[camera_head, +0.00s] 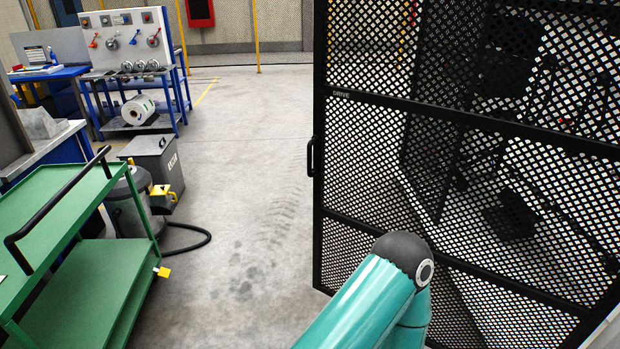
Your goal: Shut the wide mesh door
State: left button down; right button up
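The wide mesh door (470,116) is a black framed panel on the right, marked "DRIVE" on its middle rail. Its free upright edge faces left and carries a black pull handle (311,157). The panel runs from that edge to the right and toward me. It appears to stand swung out from the enclosure, but its hinge side is outside the picture. A teal link of my own arm with a dark joint cap covers part of its lower area. Neither of my grippers shows, so their state and any contact with the door are hidden.
More dark mesh (425,130) and machinery show through the door. A green cart (125,270) stands at the lower left, with a vacuum cleaner (132,203) and grey bin (155,160) behind it. A hose (190,243) lies on the floor.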

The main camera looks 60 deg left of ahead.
aim_at(589, 319)
jog(key=k, duration=0.7)
jog(key=u, duration=0.6)
jog(key=i, duration=1.1)
jog(key=u, duration=0.75)
jog(key=i, duration=0.95)
jog(key=z, duration=0.1)
